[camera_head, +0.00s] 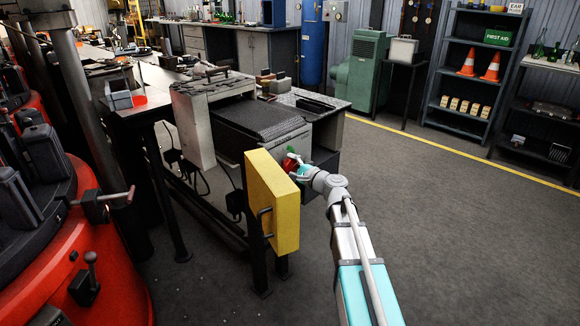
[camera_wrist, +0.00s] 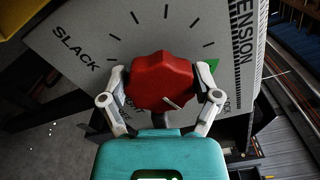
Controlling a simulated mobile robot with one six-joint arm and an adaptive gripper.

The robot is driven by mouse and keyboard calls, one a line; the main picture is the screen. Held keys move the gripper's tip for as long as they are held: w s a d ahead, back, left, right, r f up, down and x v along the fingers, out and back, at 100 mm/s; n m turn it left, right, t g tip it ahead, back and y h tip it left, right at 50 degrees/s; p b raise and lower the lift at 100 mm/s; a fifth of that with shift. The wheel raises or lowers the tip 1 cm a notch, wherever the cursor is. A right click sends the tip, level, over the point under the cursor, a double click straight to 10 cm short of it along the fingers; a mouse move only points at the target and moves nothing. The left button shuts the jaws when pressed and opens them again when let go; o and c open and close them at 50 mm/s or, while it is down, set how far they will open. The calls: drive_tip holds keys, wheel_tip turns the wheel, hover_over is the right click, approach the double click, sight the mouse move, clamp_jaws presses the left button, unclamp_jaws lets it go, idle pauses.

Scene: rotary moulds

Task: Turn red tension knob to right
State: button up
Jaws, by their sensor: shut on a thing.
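The red tension knob (camera_wrist: 160,82) sits on a grey dial plate (camera_wrist: 85,30) in the wrist view. The plate has black tick marks, the word SLACK at the left, a partly cut-off word ending in ENSION at the right, and a green mark (camera_wrist: 213,65) just right of the knob. My gripper (camera_wrist: 161,92) is shut on the knob, one finger on each side. A pale line shows on the knob's lower right part. In the head view the knob (camera_head: 289,163) is small and partly hidden by my gripper (camera_head: 296,172).
A yellow box (camera_head: 272,205) with a handle stands just left of my gripper. A conveyor-like machine (camera_head: 255,122) is behind it. Red rotary mould equipment (camera_head: 85,255) fills the left. The grey floor (camera_head: 460,240) at the right is clear.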

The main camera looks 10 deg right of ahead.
drive_tip(key=shift+w+f+n, duration=0.1)
drive_tip(key=shift+w+n, duration=0.05)
drive_tip(key=shift+n, duration=2.15)
drive_tip(key=o, duration=0.9)
drive_tip(key=shift+o, duration=0.2)
drive_tip(key=shift+v, duration=0.85)
drive_tip(key=v, duration=1)
drive_tip(key=shift+s, duration=0.2)
drive_tip(key=shift+d, duration=0.1)
